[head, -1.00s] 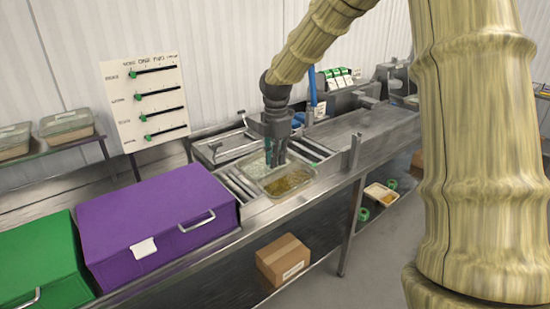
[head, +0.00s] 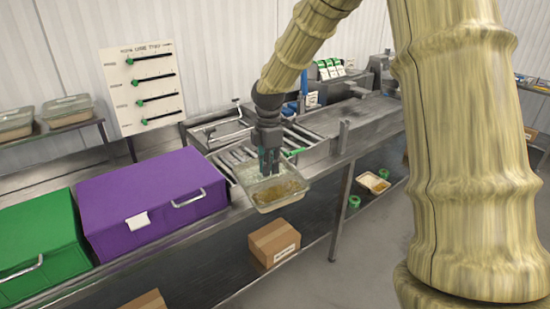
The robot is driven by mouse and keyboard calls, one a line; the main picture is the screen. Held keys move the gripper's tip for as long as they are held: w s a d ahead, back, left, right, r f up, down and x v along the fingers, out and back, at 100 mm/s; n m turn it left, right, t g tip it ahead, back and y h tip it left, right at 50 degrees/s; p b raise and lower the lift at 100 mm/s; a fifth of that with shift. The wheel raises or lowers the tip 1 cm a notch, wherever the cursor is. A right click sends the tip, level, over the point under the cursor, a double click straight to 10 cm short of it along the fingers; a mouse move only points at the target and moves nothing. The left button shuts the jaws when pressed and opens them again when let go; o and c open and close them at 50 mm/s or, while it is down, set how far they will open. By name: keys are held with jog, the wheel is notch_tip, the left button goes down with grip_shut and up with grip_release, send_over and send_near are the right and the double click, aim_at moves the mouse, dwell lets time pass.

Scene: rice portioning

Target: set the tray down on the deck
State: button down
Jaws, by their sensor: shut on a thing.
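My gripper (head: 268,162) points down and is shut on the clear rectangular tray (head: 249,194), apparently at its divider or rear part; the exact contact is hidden. The tray has a pale part at the back and yellow-brown food in the front part. It looks about level and hangs at the front edge of the steel deck (head: 226,219), partly out over it. I cannot tell how large the gap below it is. Rollers (head: 238,155) of the deck show behind the tray.
A purple chest (head: 150,195) and a green chest (head: 38,230) stand left of the tray. A slider board (head: 143,85) stands behind. A low post (head: 343,136) is on the right front edge.

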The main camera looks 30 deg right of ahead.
jog(key=s+a+f+m, duration=0.3)
jog(key=a+f+m, duration=0.5)
jog(key=a, duration=0.3)
jog(key=s+a+f+m, duration=0.4)
jog(key=a+f+m, duration=0.4)
jog(key=a+f, duration=0.2)
jog(key=shift+s+a+f, duration=0.2)
jog(key=shift+a+f, duration=0.1)
jog(key=shift+a, duration=0.55)
jog(key=shift+s, duration=0.15)
jog(key=shift+w, duration=0.25)
